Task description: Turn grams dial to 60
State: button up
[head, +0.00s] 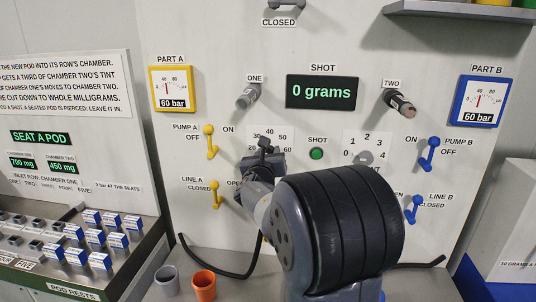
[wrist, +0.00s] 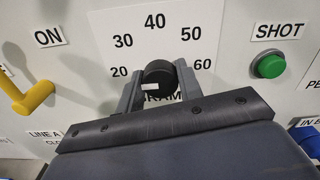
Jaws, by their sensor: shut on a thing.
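The grams dial is a black round knob (wrist: 158,71) on a white scale plate (wrist: 158,43) marked 20, 30, 40, 50 and 60. My gripper (wrist: 159,84) is shut on the knob, with one finger on its left side and one on its right. A white mark on the knob shows at its lower left; I cannot tell exactly which number it points to. The word GRAMS below is partly hidden by the gripper. In the head view my gripper (head: 263,150) covers the knob and part of its scale plate (head: 270,132). The display (head: 321,92) reads 0 grams.
A green SHOT button (head: 316,153) and a second dial (head: 366,157) numbered 0 to 4 sit to the right. Yellow levers (head: 210,142) are at left, blue levers (head: 429,154) at right. An orange cup (head: 203,285) and a grey cup (head: 167,281) stand below.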

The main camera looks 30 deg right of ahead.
jog(key=shift+c, duration=0.7)
